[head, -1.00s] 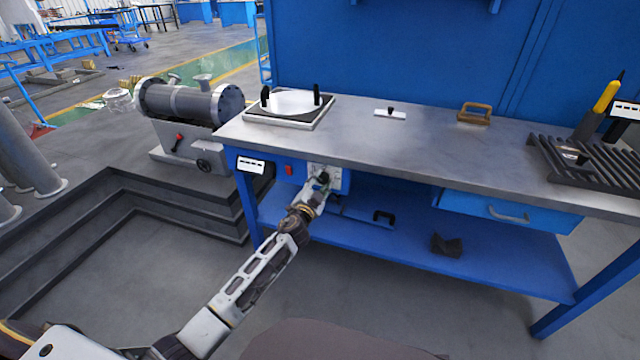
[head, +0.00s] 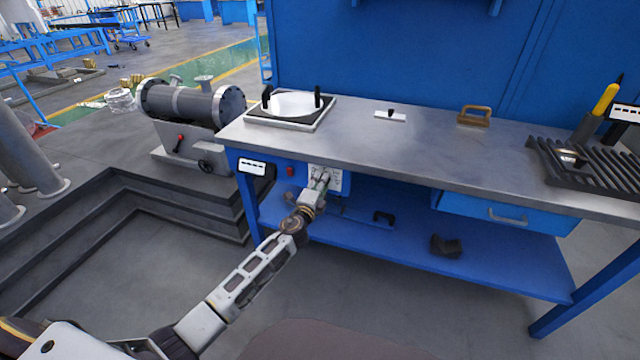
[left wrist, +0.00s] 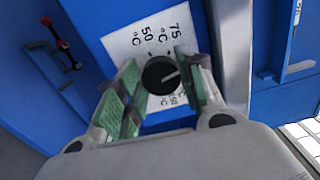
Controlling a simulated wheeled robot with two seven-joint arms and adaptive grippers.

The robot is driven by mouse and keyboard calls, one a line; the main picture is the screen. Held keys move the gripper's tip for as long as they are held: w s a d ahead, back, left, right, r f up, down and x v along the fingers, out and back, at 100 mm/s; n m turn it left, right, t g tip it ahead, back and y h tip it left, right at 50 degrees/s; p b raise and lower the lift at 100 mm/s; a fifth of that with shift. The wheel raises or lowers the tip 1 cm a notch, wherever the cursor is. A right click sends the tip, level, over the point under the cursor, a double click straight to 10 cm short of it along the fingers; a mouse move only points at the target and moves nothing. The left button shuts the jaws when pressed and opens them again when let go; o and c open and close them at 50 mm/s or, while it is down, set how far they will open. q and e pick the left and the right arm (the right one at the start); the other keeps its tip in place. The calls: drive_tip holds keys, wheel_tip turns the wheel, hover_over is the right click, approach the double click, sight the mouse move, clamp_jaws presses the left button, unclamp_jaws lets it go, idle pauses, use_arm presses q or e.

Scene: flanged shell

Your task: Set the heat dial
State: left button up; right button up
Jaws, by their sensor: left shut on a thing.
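The heat dial (left wrist: 161,75) is a round black knob with a white pointer line. It sits on a white scale plate (left wrist: 127,42) marked 50 °C, 75 °C and a partly hidden third figure. In the wrist view the pointer slants to the right and slightly up. In the head view the scale plate (head: 335,178) is on the blue panel under the left end of the bench, and the dial is hidden by my gripper. My left gripper (head: 319,183) is shut on the dial, its green-padded fingers either side of it (left wrist: 158,88). My right gripper is out of view.
A red button (head: 290,171) is left of the scale plate. Above is the grey bench top (head: 400,150), with a framed plate with two black handles (head: 290,105). A blue drawer (head: 510,212) is to the right. A blue lower shelf (head: 480,265) runs beneath.

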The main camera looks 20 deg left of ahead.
use_arm(q)
drive_tip(key=shift+m, duration=1.1)
drive_tip(key=o, duration=1)
drive_tip(key=s, duration=1.2)
drive_tip(key=shift+a, duration=0.15)
drive_tip(key=shift+a, duration=0.1)
